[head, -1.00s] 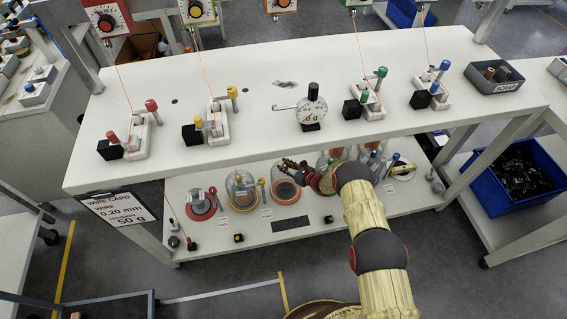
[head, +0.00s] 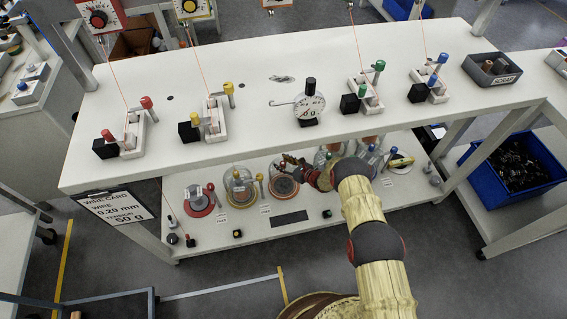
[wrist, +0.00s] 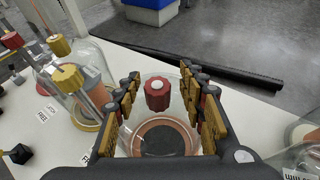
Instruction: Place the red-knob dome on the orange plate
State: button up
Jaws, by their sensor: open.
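In the wrist view the clear dome with the red knob (wrist: 157,94) stands upright between the two fingers of my gripper (wrist: 168,100). My gripper is open, its fingers on either side of the knob and apart from it. Beneath the clear dome is a plate with an orange-brown ring (wrist: 186,128) and a dark centre, and the dome appears to stand on it. In the head view this orange plate (head: 284,194) is on the lower shelf, with my gripper (head: 288,163) just above it. The red knob is hard to make out there.
A yellow-knob dome (wrist: 68,78) stands close on the left in the wrist view. A red plate (head: 199,204) without a dome lies further left on the shelf. The upper tabletop (head: 240,75) overhangs behind, with a dial gauge (head: 309,106). More domes stand to the right.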

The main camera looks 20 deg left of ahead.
jog(key=shift+r, duration=0.25)
jog(key=p+v, duration=0.4)
jog(key=v, duration=0.8)
jog(key=shift+p, duration=0.35)
jog(key=shift+s+f, duration=0.1)
